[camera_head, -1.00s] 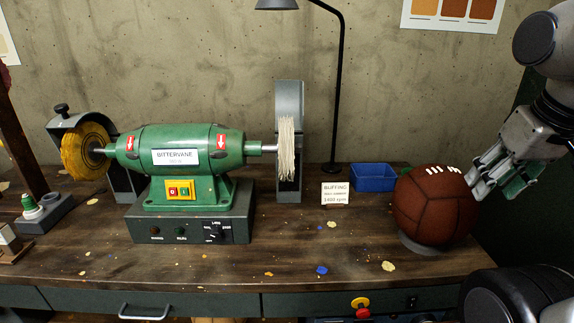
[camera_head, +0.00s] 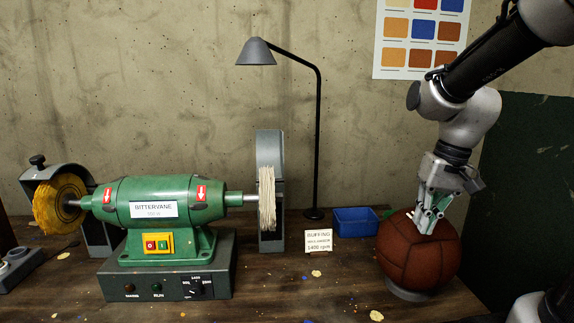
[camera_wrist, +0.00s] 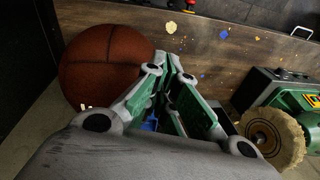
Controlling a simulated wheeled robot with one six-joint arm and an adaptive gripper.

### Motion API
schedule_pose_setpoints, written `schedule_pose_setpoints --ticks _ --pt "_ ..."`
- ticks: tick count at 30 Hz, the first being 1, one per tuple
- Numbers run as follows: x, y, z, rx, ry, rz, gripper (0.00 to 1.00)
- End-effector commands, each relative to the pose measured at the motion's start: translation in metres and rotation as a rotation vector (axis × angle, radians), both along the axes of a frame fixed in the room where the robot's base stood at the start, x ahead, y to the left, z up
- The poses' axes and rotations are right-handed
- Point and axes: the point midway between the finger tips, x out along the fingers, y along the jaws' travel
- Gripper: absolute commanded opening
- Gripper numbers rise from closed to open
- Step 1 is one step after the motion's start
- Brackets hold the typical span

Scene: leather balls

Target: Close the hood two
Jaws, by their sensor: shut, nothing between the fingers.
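A green bench grinder (camera_head: 160,200) carries a hood at each end; I see no number on either. The right hood (camera_head: 270,146) is a tall grey plate behind and above the white fabric wheel (camera_head: 267,198), whose front is exposed. The left hood (camera_head: 45,172) is dark with a black knob and arches over the yellow wheel (camera_head: 58,205). My gripper (camera_head: 428,229) is shut and empty, pointing down, and overlaps the upper part of the brown ball in the picture. In the wrist view the fingers (camera_wrist: 170,62) are beside the ball, and the fabric wheel (camera_wrist: 272,138) is at lower right.
The brown leather ball (camera_head: 418,262) sits on a round stand (camera_head: 412,292) at the right. A blue bin (camera_head: 356,222) and a buffing sign (camera_head: 319,241) stand between ball and right hood. A lamp (camera_head: 317,140) rises behind. Scraps dot the bench front.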

Motion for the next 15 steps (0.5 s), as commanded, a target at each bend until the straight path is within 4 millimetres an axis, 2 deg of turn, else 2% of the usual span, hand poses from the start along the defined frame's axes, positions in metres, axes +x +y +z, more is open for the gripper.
schedule_pose_setpoints --ticks 1,8,12,15 --pt "0.025 0.009 -0.008 0.049 0.028 -0.038 0.0" --pt "0.141 0.06 -0.04 0.318 0.093 -0.266 0.0" --pt "0.228 0.097 -0.06 0.525 0.113 -0.445 0.0" --pt "0.29 0.122 -0.062 0.688 0.11 -0.568 0.0"
